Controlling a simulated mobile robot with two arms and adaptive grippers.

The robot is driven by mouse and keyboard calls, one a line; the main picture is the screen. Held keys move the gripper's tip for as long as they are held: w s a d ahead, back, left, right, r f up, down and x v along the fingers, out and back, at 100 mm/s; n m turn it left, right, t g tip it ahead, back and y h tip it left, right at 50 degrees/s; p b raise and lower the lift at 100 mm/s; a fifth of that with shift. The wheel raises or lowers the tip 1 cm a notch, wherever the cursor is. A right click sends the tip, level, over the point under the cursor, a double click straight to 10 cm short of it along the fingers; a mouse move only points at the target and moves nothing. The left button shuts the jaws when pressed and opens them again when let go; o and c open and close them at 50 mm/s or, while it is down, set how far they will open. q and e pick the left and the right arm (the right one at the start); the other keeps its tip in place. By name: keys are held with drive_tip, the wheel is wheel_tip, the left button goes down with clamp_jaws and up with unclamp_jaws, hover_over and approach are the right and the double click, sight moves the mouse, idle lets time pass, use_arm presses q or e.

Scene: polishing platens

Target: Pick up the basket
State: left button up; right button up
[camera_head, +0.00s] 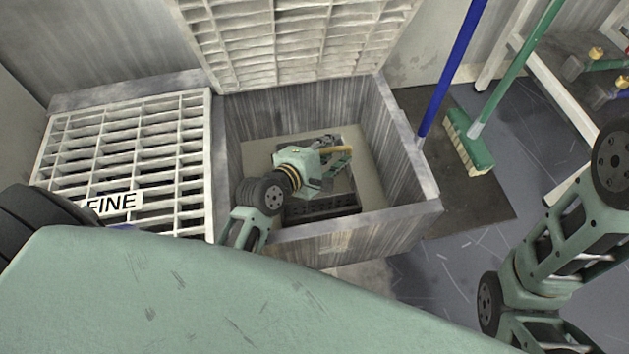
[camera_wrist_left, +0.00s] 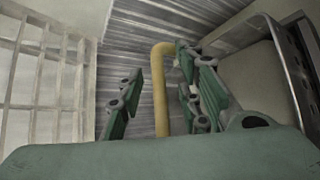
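The basket (camera_head: 325,208) is dark with perforated sides and sits low inside the open metal tank. Its yellow handle shows beside my left gripper (camera_head: 338,158), and my left arm covers part of the basket. In the left wrist view the yellow handle (camera_wrist_left: 160,90) rises between the two green fingers of my left gripper (camera_wrist_left: 157,92). The fingers are open, with a clear gap on the left finger's side; the handle is closer to the right finger. I cannot tell whether it touches. The basket's rim (camera_wrist_left: 292,65) seems to show at the right. My right gripper is out of view.
The tank's grey walls (camera_head: 410,160) surround my left gripper. A white raised grating (camera_head: 290,40) stands behind, and a flat grating (camera_head: 130,150) with a "FINE" label lies left. A blue pole (camera_head: 452,65) and green broom (camera_head: 470,142) stand right of the tank.

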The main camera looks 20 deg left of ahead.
use_arm(q)
drive_tip(key=shift+c, duration=0.2)
clamp_jaws()
idle(0.5)
drive_tip(key=shift+r, duration=0.15)
